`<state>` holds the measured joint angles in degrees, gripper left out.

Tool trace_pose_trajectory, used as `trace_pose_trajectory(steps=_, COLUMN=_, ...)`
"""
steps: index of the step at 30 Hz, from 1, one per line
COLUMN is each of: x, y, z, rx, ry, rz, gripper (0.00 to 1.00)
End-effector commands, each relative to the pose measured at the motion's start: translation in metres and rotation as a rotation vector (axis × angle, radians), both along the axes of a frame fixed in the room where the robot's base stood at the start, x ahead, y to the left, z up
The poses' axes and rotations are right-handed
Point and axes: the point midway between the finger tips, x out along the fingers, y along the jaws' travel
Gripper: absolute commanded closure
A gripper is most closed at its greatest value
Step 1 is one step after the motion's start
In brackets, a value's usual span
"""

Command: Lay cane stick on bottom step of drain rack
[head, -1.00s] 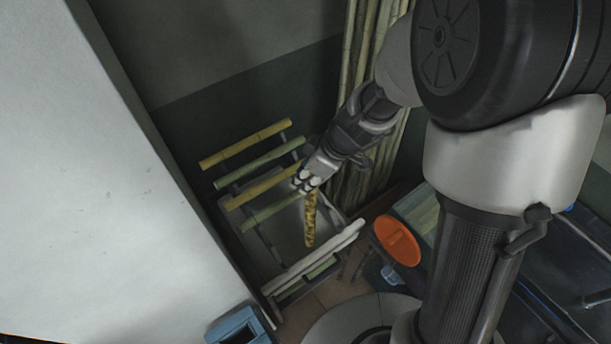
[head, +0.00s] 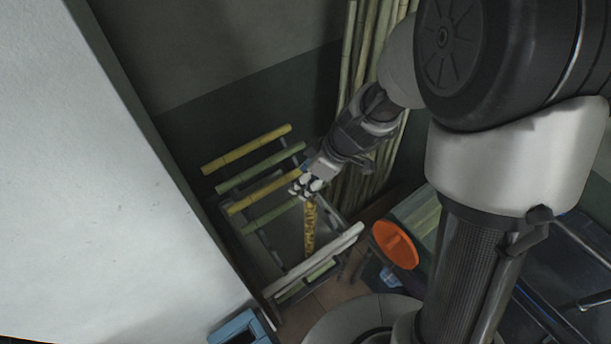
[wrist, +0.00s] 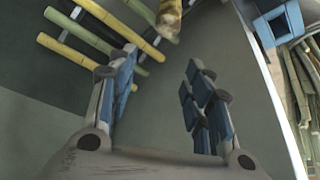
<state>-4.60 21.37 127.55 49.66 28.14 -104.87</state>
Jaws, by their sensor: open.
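The drain rack (head: 229,197) stands against the dark wall in the head view, with several yellow and green cane sticks across its upper steps. Pale sticks (head: 318,258) and a green stick lie across its low front end. A mottled yellow-brown cane stick (head: 309,236) shows just below my gripper (head: 304,188), over the rack's tray. Its end also shows at the top of the wrist view (wrist: 168,20), beyond the fingers. My gripper is open, with nothing between its blue-padded fingers (wrist: 160,95). I cannot tell what supports the mottled stick.
A white panel (head: 140,180) closes off the left side. Tall canes (head: 350,185) lean behind my wrist. An orange disc (head: 395,246) sits right of the rack, and a blue box (head: 237,327) stands at the front left.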

Motion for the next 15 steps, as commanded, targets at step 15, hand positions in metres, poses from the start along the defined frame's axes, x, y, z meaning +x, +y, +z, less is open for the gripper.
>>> trace_pose_trajectory(steps=15, x=-0.015, y=-0.039, z=0.093, rx=-0.001, ry=-0.007, rz=-0.003, gripper=0.54)
